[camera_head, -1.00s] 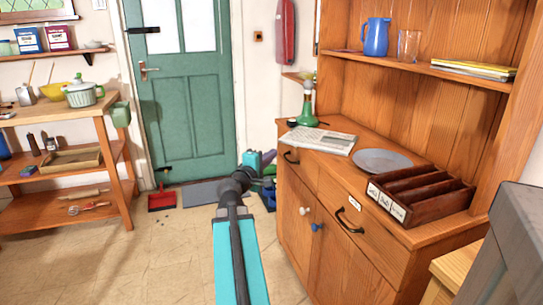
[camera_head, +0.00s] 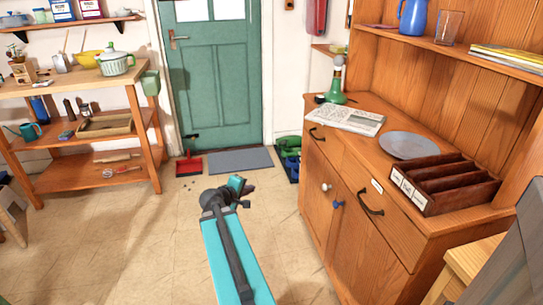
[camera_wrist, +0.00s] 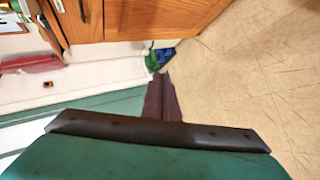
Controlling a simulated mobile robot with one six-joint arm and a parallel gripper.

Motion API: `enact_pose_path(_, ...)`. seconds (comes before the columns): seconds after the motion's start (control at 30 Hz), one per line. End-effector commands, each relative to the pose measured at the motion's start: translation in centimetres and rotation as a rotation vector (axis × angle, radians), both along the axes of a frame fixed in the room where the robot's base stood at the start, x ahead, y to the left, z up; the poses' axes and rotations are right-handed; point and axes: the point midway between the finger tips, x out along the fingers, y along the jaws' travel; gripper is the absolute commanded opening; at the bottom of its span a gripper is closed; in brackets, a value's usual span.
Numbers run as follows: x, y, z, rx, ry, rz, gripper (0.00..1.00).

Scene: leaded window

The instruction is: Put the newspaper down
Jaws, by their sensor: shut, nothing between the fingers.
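The newspaper (camera_head: 345,120) lies flat on the wooden dresser's counter (camera_head: 372,150), towards its far left end. It is folded, pale and printed. Nothing holds it. My gripper (camera_head: 243,187) is out over the open floor, to the left of the dresser and well apart from the newspaper. In the wrist view, the dark fingers of my gripper (camera_wrist: 162,97) are together with nothing between them. The newspaper does not show in the wrist view.
A green bottle-shaped lamp (camera_head: 334,82) stands behind the newspaper. A grey plate (camera_head: 408,145) and a dark sorting rack (camera_head: 445,183) are to its right. A wooden shelf unit (camera_head: 150,125) stands at the left.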

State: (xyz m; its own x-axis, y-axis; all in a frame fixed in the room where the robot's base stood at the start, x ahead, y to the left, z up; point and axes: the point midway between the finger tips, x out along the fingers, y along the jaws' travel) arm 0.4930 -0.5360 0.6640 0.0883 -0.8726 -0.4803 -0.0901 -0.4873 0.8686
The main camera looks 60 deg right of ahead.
Motion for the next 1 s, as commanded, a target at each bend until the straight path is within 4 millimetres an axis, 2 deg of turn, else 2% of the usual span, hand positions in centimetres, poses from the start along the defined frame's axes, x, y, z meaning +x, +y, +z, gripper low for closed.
enact_pose_path(0.03,0.7,1.9,-1.5,0.047,0.005,0.008,0.00)
enact_pose_path(0.2,2.2,8.4,-7.4,0.208,0.019,0.015,0.00)
enact_pose_path(0.47,1.8,19.3,-15.4,0.443,0.081,0.006,0.00)
enact_pose_path(0.6,0.5,25.3,-18.9,0.562,0.132,-0.007,0.00)
enact_pose_path(0.77,-2.2,32.2,-22.2,0.689,0.202,-0.035,0.00)
enact_pose_path(1.0,-7.9,41.9,-25.7,0.858,0.334,-0.092,0.00)
